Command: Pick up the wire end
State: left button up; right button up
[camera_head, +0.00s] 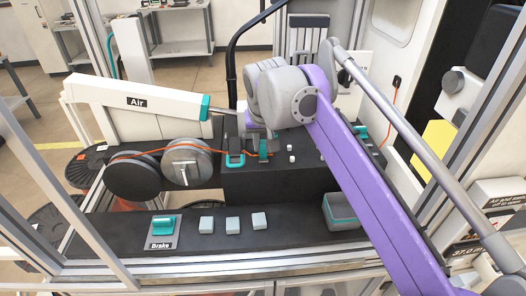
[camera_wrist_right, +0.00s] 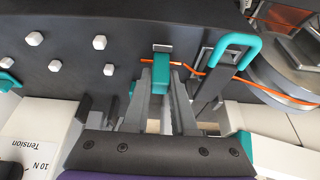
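The orange wire (camera_head: 236,147) runs from the wheels at left over the black block to a teal clip (camera_head: 263,148). In the right wrist view the wire (camera_wrist_right: 216,70) passes a teal-handled lever (camera_wrist_right: 235,45) and the teal clip (camera_wrist_right: 161,77); its short end (camera_wrist_right: 145,62) sticks out just beyond the clip. My right gripper (camera_head: 257,134) is above the clip, reaching down from the purple arm. In its wrist view the two grey fingers (camera_wrist_right: 163,96) are apart, with the clip between or just beyond their tips; contact cannot be told. My left gripper is not in view.
The white "Air" arm (camera_head: 140,100) extends close to my right gripper from the left. Two round wheels (camera_head: 187,163) stand at left. White pegs (camera_head: 291,158) dot the black block. A front shelf (camera_head: 295,240) holds a "Brake" switch (camera_head: 163,228) and pale cubes (camera_head: 232,224).

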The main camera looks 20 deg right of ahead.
grip_shut()
